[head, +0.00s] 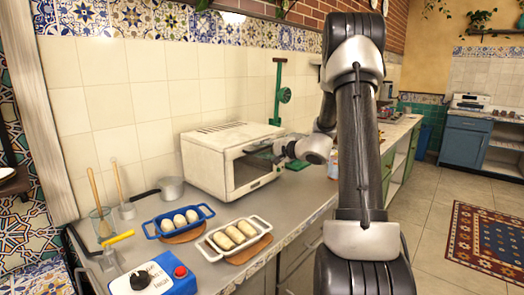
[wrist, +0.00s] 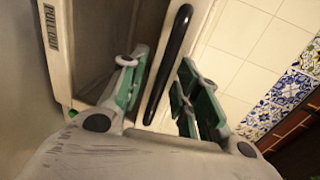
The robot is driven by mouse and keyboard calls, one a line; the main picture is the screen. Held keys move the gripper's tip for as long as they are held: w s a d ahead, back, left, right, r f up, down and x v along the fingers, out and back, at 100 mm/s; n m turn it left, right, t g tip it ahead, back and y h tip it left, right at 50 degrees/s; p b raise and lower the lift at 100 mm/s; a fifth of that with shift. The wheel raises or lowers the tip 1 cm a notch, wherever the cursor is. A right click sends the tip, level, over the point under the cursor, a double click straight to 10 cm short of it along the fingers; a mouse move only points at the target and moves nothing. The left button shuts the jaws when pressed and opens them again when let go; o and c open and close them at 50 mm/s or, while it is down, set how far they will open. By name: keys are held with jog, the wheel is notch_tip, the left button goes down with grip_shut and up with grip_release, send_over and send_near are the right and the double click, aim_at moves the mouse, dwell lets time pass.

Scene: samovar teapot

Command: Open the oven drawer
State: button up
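The white oven (head: 215,160) stands on the counter against the tiled wall, its dark glass front (head: 250,172) facing right. My gripper (head: 283,150) is at the upper right of this front; the fingertips are partly hidden in the head view. In the wrist view, a long black handle (wrist: 172,55) runs between the two green fingers of my gripper (wrist: 158,72). The fingers are apart, one on each side of the handle, with a visible gap on the right side. A label reading "PULL OUT" (wrist: 51,28) is on the oven's pale frame at upper left.
A blue dish (head: 165,229) and a white dish (head: 225,254) with rolls sit in front of the oven. A blue box with a red button (head: 180,272) is nearer. A saucepan (head: 171,188) stands left of the oven. Tiled floor (head: 430,250) is open at right.

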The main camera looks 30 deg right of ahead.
jog(key=shift+w, duration=0.1)
grip_shut()
jog(key=f+v, duration=0.2)
jog(key=v, duration=0.8)
jog(key=s+f+v, duration=0.1)
jog(key=f+v, duration=0.1)
jog(key=v, duration=0.8)
jog(key=shift+f, duration=0.15)
grip_release()
jog(key=shift+w, duration=0.1)
